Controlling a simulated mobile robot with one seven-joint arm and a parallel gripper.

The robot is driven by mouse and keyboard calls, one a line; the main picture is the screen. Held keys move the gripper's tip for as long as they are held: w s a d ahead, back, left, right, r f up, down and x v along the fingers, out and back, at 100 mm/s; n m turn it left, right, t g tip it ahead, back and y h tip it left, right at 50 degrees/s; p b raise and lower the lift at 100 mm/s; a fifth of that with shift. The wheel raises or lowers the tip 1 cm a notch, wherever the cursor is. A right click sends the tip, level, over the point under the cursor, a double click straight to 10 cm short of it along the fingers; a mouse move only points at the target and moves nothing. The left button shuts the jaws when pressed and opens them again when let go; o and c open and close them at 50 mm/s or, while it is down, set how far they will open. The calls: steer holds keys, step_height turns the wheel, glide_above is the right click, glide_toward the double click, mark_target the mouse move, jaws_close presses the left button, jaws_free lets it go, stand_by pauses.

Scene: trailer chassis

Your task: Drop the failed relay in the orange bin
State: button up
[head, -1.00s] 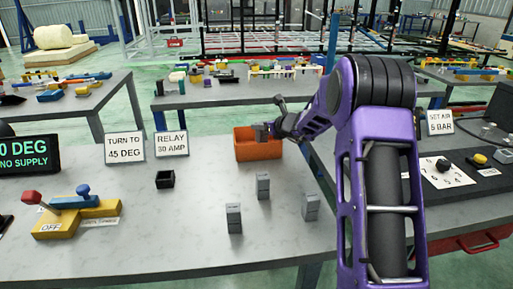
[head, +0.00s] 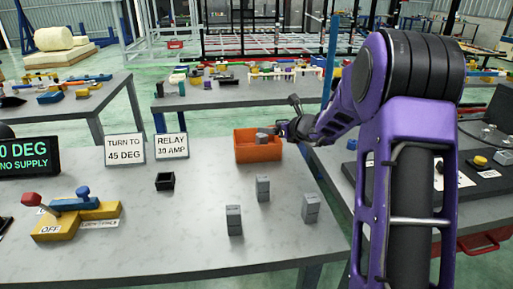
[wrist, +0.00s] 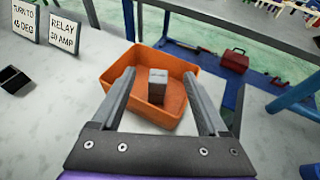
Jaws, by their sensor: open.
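The orange bin (head: 245,155) stands at the back edge of the table; it also shows in the wrist view (wrist: 115,75). A grey block, the relay (wrist: 157,86), is inside the bin, upright between my spread fingers with gaps on both sides. It shows partly over the bin's rim in the head view (head: 262,138). My gripper (wrist: 165,90) is open over the bin, its fingers reaching over the opening. Three similar grey relays (head: 263,188) (head: 234,220) (head: 310,207) stand on the table in front of the bin.
A black open socket (head: 165,181) sits left of the relays. Signs reading TURN TO 45 DEG (head: 125,149) and RELAY 30 AMP (head: 172,145) stand behind it. A yellow base with red and blue levers (head: 75,220) is at left. The table's middle is mostly bare.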

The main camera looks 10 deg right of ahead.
steer(key=v, duration=1)
steer(key=shift+s+r, duration=0.2)
steer(key=shift+d, duration=0.15)
